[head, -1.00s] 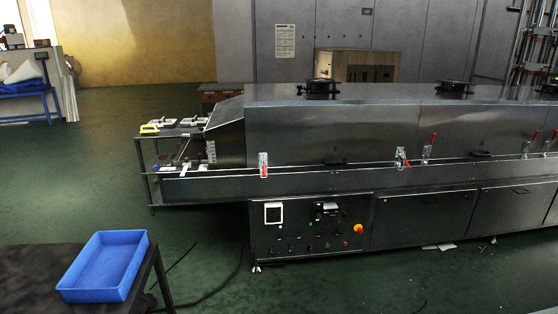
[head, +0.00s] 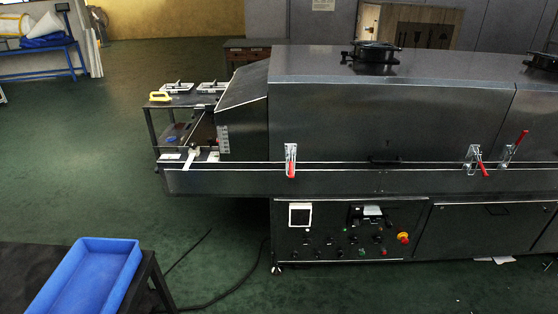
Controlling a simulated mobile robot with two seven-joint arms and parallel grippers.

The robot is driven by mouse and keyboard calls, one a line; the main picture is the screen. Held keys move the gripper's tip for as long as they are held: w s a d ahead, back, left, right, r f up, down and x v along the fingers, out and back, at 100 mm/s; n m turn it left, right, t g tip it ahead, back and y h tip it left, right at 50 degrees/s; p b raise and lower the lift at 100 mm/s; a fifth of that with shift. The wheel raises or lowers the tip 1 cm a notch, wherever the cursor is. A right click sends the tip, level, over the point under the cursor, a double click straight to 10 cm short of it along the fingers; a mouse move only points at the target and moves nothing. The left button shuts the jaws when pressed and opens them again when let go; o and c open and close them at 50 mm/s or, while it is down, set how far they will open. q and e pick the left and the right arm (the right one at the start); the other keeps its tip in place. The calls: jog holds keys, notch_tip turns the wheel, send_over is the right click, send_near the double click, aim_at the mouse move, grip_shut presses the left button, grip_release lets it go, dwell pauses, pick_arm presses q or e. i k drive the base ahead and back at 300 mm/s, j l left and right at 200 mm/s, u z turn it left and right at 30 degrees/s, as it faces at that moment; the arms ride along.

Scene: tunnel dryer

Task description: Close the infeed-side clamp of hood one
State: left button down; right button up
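The first hood (head: 385,110) is a long dark metal cover on the dryer with a sloped left end. A toggle clamp (head: 291,160) sits at its lower left, on the seam with the lower body; its red handle hangs down. A second clamp (head: 474,158) sits near the hood's lower right, its red handle slanting down to the right. A third clamp (head: 512,150), just right of the hood joint, has its red handle pointing up. Whether any clamp's hook is latched is too small to tell. Neither of my grippers is in view.
A control panel (head: 350,232) with a red-and-yellow knob (head: 403,238) is below the hood. An open end table (head: 165,115) with a yellow-handled tool (head: 160,97) is at the dryer's left end. A blue bin (head: 90,280) stands on a dark table front left.

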aim_at(291, 176)
jog(key=i+u, duration=0.2)
jog(key=i, duration=0.45)
jog(key=i+l+u, duration=0.2)
jog(key=i, duration=0.45)
jog(key=i+j+z, duration=0.25)
jog(key=z, duration=0.2)
jog(key=i+j+z, duration=0.3)
jog(key=z, duration=0.2)
jog(key=j+z, duration=0.55)
jog(key=z, duration=0.15)
jog(key=k+j+z, duration=0.1)
jog(key=j+z, duration=0.25)
jog(key=l, duration=0.1)
